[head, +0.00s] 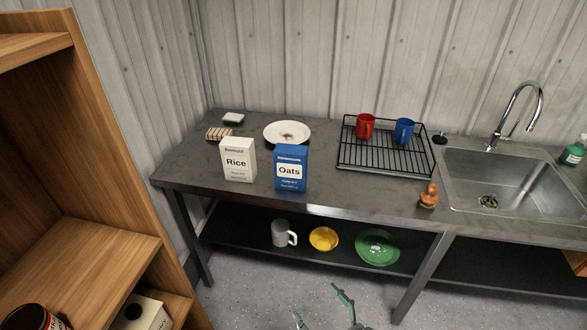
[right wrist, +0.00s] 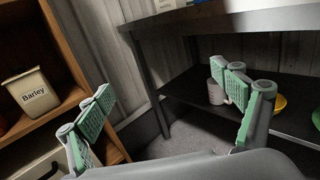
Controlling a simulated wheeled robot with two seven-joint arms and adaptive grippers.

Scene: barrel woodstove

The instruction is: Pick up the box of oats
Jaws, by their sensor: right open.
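The box of oats (head: 290,169) is blue with a white "Oats" label. It stands upright near the front edge of the dark counter (head: 330,192). A white rice box (head: 238,160) stands just left of it. My right gripper (head: 322,306) shows at the bottom of the head view, low in front of the counter and apart from the oats. In the right wrist view its green-padded fingers (right wrist: 170,104) are spread wide with nothing between them. My left gripper is not in view.
Behind the boxes is a white plate (head: 287,132); a dish rack (head: 387,158) with red and blue mugs stands right, beside the sink (head: 512,184). The lower shelf (head: 342,263) holds a mug, yellow bowl and green plate. A wooden shelf unit (head: 95,246) stands left.

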